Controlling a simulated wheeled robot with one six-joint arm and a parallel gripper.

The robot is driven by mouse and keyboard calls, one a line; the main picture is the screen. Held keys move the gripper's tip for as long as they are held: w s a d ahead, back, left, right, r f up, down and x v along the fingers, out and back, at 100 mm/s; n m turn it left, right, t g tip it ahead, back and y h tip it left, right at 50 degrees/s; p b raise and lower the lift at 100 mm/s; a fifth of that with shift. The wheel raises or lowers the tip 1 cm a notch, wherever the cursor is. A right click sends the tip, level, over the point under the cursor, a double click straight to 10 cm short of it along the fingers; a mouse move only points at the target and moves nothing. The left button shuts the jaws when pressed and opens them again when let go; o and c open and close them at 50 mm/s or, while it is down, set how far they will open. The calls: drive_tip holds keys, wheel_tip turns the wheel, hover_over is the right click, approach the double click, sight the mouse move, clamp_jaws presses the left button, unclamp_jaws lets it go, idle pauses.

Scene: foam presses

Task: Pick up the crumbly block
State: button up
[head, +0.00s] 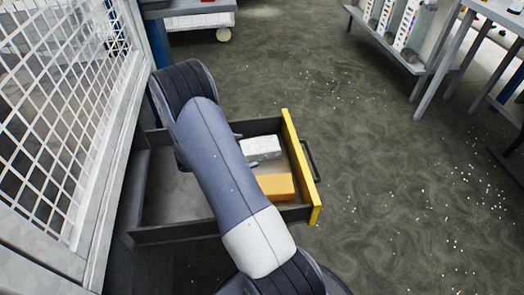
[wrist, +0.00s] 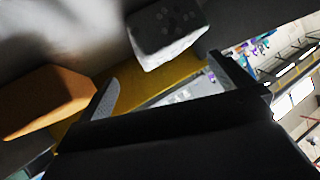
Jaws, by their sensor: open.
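A pale grey-white block (head: 262,148) with a rough, pitted face lies in an open drawer (head: 175,234), near its yellow front; it also shows at the top of the wrist view (wrist: 160,40). An orange block (head: 277,186) lies beside it in the drawer, apart from it, and shows at the left of the wrist view (wrist: 45,100). No label shows which is crumbly; the pale one looks rougher. My gripper (wrist: 164,68) is open and empty, with the pale block beyond its fingertips. In the head view my arm hides most of the gripper and part of the drawer.
The drawer's yellow front (head: 299,165) has a dark handle (head: 311,160) outside. A white mesh panel (head: 60,110) stands at the left. A shelf with boxes (head: 395,35) and tables stand at the upper right. The speckled floor (head: 390,190) right of the drawer is clear.

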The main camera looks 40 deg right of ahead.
sight(254, 148)
drive_tip(key=shift+w+d+f, duration=0.5)
drive_tip(key=x, duration=0.2)
drive_tip(key=b+x, duration=0.1)
drive_tip(key=x, duration=0.2)
drive_tip(key=shift+s+d+r, duration=0.1)
drive_tip(key=shift+s+r, duration=0.05)
drive_tip(key=shift+r, duration=0.1)
drive_tip(key=c, duration=0.8)
